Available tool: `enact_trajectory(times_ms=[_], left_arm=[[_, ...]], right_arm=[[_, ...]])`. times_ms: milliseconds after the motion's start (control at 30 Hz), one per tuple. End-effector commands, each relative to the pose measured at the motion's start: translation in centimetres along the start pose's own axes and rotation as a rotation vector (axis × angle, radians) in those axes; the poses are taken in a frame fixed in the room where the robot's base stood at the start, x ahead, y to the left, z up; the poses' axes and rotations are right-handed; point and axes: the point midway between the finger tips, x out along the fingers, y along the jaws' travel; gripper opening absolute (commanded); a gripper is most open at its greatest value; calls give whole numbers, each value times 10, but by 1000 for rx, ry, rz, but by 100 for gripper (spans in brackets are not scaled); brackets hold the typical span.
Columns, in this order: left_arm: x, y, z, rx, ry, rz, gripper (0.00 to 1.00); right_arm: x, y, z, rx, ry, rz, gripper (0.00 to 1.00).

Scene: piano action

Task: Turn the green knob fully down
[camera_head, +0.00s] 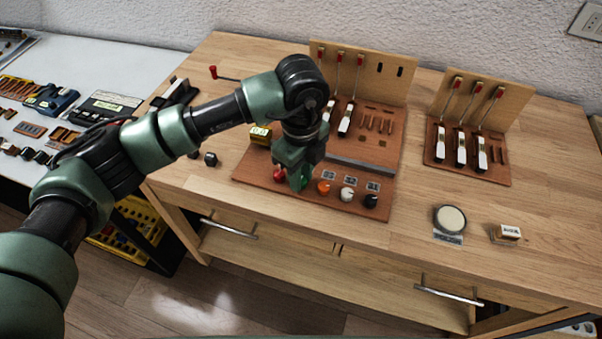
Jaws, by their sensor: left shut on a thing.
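The green knob (305,181) is in a row of knobs along the front of a reddish-brown board (262,175) on the wooden bench. My left gripper (296,182) points down over it, its fingers shut on the green knob. The fingers hide much of the knob, so its turn angle cannot be told. A red knob (279,174) sits just left of the fingers. An orange knob (323,188), a white knob (347,194) and a black knob (370,200) stand to the right. My right gripper is not in view.
Upright panels with red-tipped levers (360,62) and white keys (345,120) stand behind. A second key board (470,165) is at right. A round disc (450,219) and small box (507,232) lie front right. Clear bench lies between them.

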Motion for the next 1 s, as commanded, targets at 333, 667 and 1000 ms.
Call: enact_trajectory(times_ms=[333,667,1000], left_arm=[[-1,0,0,0,0,-2,32],[-38,-2,0,2,-1,-6,32],[-78,-1,0,0,-1,-3,32]], right_arm=[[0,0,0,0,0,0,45],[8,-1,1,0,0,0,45],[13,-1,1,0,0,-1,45]])
